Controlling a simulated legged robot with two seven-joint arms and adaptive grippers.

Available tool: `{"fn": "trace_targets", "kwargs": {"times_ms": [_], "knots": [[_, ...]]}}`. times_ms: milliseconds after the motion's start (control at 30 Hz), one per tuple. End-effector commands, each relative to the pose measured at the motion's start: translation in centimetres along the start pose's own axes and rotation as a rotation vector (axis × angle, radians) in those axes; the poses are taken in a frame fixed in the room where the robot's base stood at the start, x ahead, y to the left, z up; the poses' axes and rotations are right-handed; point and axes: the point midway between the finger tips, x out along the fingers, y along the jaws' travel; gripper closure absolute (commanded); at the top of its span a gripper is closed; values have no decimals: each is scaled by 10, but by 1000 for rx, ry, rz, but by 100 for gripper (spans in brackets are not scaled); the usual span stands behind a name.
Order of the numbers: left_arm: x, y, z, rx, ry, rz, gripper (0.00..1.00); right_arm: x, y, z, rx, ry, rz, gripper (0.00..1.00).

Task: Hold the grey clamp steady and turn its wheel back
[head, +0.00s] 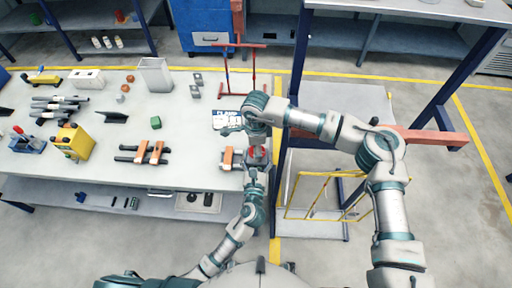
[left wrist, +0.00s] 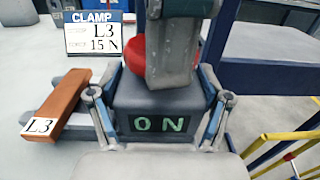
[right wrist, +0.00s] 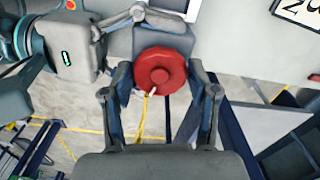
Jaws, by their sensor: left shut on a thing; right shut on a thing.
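The grey clamp (left wrist: 158,103) sits at the right end of the bench, its front display reading "ON". Its red wheel (right wrist: 160,72) faces the right wrist camera; a small pale mark is at the wheel's edge. In the head view only bits of the wheel (head: 257,151) show between the grippers. My left gripper (left wrist: 158,112) is shut on the clamp body, one finger on each side. My right gripper (right wrist: 162,88) is shut on the wheel from above, fingers on both sides; one finger hides part of the wheel in the left wrist view.
A sign (left wrist: 93,33) reads "CLAMP L3 15 N". An orange-brown bar labelled L3 (left wrist: 58,103) lies on a grey piece left of the clamp. Red racks (head: 226,72) stand behind. A yellow railing (head: 325,195) and blue-posted frame stand right. Several tools cover the bench's left.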

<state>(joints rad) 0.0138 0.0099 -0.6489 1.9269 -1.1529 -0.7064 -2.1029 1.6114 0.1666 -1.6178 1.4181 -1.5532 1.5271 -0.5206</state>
Motion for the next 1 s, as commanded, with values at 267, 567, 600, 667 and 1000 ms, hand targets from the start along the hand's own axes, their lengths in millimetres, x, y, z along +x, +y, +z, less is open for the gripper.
{"fn": "trace_targets", "kwargs": {"times_ms": [267,567,600,667,1000], "knots": [[-1,1,0,0,-1,2,88,0,-3,-4,-133,5,-6,76],[-1,1,0,0,-1,2,88,1,-3,-5,-189,6,-6,76],[-1,1,0,0,-1,2,88,0,-3,-5,-190,6,-6,76],[-1,1,0,0,-1,2,88,1,-3,-5,-192,6,-6,76],[-1,0,1,0,-2,1,88,0,-3,-5,-190,7,-7,26]]}}
